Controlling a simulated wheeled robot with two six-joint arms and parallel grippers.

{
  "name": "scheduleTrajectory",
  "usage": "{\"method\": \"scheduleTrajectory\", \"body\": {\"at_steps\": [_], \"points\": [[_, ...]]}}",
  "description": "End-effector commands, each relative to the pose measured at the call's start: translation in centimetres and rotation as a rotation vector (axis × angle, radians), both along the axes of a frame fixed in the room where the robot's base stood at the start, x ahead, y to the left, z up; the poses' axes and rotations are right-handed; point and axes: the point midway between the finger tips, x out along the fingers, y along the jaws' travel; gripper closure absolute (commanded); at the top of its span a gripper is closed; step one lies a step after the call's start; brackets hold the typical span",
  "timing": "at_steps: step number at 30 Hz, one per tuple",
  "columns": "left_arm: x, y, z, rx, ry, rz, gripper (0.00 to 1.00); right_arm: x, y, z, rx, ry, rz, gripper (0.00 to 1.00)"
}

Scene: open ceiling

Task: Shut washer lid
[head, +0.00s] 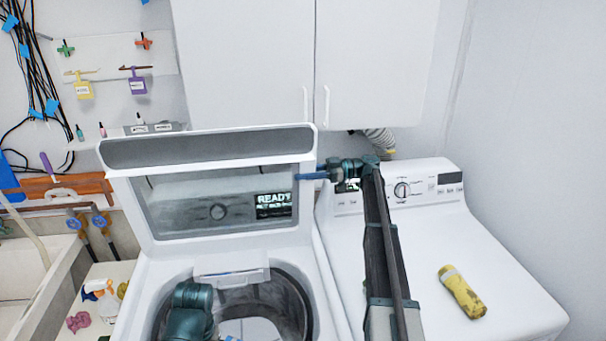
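The white washer lid (129,205) stands raised, tilted back, with a large window in its frame. Its washer (325,290) has an open round tub (291,300) below. My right gripper (303,177) is at the lid's right edge, near its upper part; its blue fingers show as one thin bar, so I cannot tell whether they are open or touch the lid. My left arm's teal wrist shows over the tub opening at the bottom; a small blue bit, possibly my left gripper (229,338), shows at the bottom edge, mostly cut off.
A white dryer (510,290) with a knob panel stands at the right, with a yellow bottle (462,291) lying on it. White cabinets (245,60) hang above. A spray bottle (104,298) and a pink item (78,321) are on a surface at the left, beside a sink (22,265).

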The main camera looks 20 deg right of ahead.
Motion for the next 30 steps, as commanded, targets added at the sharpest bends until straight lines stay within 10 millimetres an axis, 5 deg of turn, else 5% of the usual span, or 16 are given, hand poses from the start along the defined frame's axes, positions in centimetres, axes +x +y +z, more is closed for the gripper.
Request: {"method": "scheduleTrajectory", "body": {"at_steps": [30], "points": [[0.00,0.00,0.01,0.000,0.000,0.000,0.16,0.01,-0.05,0.00,0.000,0.000,0.000,1.00]]}}
